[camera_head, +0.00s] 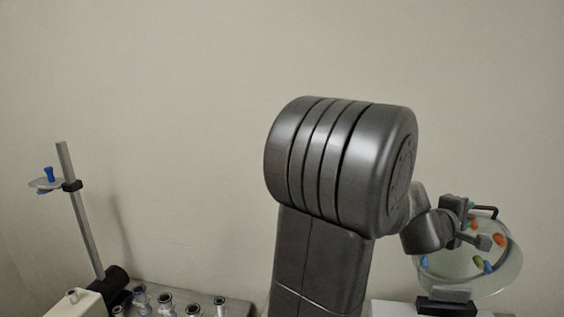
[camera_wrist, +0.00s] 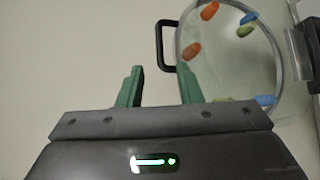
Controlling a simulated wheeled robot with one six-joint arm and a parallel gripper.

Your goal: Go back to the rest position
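My gripper (camera_wrist: 160,68) is open in the wrist view, its two green fingers apart with nothing between them. A round clear vessel (camera_wrist: 228,75) with a black handle (camera_wrist: 160,45) lies past the fingertips, at the upper right. The handle shows just above the gap between the fingers; I cannot tell how far beyond them it is. In the head view my arm fills the middle and reaches right, with its end in front of the vessel (camera_head: 505,275). The fingers are too small to make out clearly there.
Orange, green and blue pieces (camera_head: 500,240) show in the vessel, which is above a dark support (camera_head: 446,307). At the left are a slanted pole stand (camera_head: 85,225) holding a blue piece (camera_head: 49,174), and several metal-topped vials (camera_head: 166,300). A plain wall stands behind.

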